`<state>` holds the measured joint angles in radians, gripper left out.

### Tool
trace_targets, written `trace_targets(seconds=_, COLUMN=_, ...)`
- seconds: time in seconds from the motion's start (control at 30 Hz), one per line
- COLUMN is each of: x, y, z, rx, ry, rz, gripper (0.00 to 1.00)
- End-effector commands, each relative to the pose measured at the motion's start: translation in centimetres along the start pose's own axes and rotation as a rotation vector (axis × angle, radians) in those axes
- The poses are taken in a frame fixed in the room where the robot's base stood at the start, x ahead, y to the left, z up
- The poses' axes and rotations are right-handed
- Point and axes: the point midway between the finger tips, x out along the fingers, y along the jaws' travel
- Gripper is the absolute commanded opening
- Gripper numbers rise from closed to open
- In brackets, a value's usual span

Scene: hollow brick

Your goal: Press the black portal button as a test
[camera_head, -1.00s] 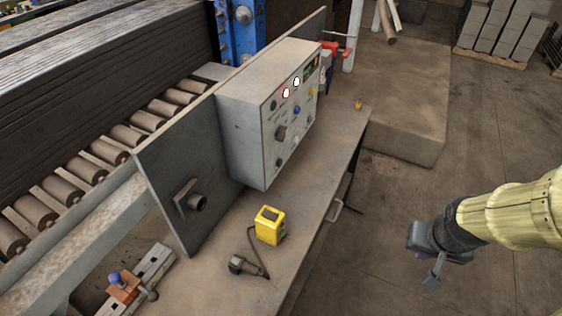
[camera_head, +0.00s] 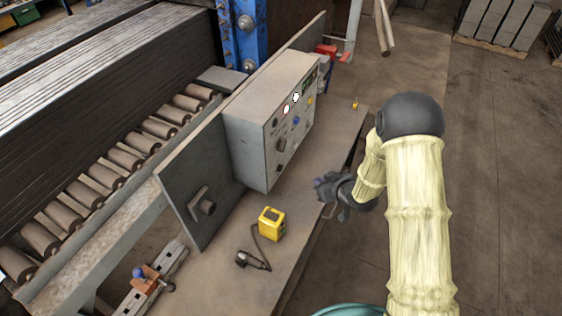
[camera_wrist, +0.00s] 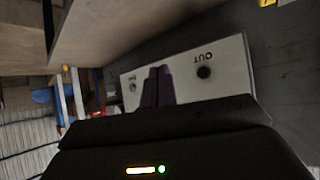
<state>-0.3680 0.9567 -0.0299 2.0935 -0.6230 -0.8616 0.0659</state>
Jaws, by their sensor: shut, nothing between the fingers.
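A grey control box (camera_head: 249,142) stands on the bench, its light front panel (camera_head: 290,130) facing right with coloured buttons and dark knobs. A dark round knob (camera_head: 281,144) shows on that panel; I cannot tell from the head view which control is the portal button. My gripper (camera_head: 320,187) is in front of the box, low and to the right, apart from it. In the wrist view, the shut fingers (camera_wrist: 158,88) overlap a pale panel. A black round button (camera_wrist: 204,72) sits right of the fingertips, near an upside-down "OUT" label.
A yellow device (camera_head: 271,223) with a cable and a black handheld tool (camera_head: 252,261) lie on the bench (camera_head: 225,285). A dark upright plate (camera_head: 195,185) stands left of the box. A roller conveyor (camera_head: 120,160) lies beyond.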

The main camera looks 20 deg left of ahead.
Motion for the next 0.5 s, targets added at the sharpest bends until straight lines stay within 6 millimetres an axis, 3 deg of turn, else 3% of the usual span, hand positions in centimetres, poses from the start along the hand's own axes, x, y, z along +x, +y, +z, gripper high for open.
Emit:
trace_targets(seconds=0.1, x=0.62, y=-0.87, z=-0.13, rx=-0.011, ry=0.024, rz=-0.030, gripper=0.00)
trace_targets(seconds=0.5, x=0.77, y=-0.84, z=-0.16, rx=-0.010, ry=0.026, rz=-0.028, gripper=0.00)
